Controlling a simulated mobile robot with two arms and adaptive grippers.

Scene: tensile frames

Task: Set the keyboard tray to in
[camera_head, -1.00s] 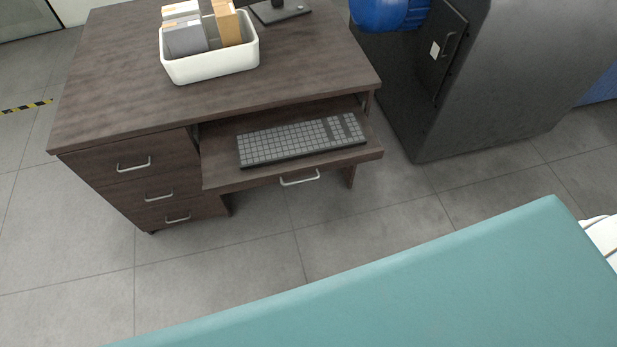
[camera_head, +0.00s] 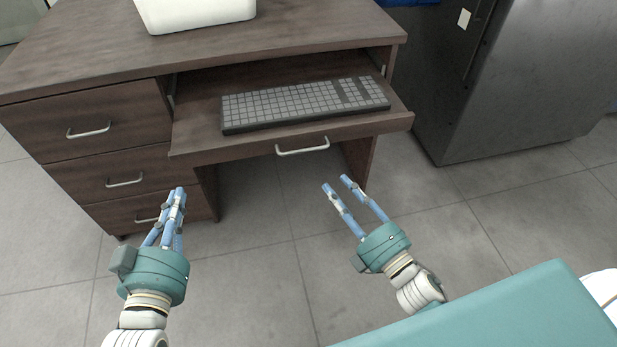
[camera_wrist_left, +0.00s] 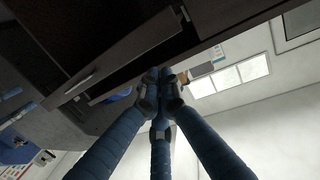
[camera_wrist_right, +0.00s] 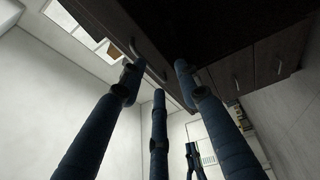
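The keyboard tray (camera_head: 200,139) is pulled out from under the desk top (camera_head: 90,60), and a dark keyboard with grey keys (camera_head: 300,104) lies on it. A silver handle (camera_head: 302,147) is on the tray's front edge. My left gripper (camera_head: 176,192) is in front of the desk's drawers, left of the tray handle, its fingertips together and nothing seen between them. My right gripper (camera_head: 335,184) is below and slightly right of the tray handle, apart from it, with its fingers spread and empty. In the right wrist view its fingers (camera_wrist_right: 158,70) also stand apart.
Several drawers with silver handles (camera_head: 124,180) are on the desk's left side. A white bin (camera_head: 195,14) stands on the desk top. A dark grey cabinet (camera_head: 520,80) stands to the right. The floor (camera_head: 262,230) between my arms is clear.

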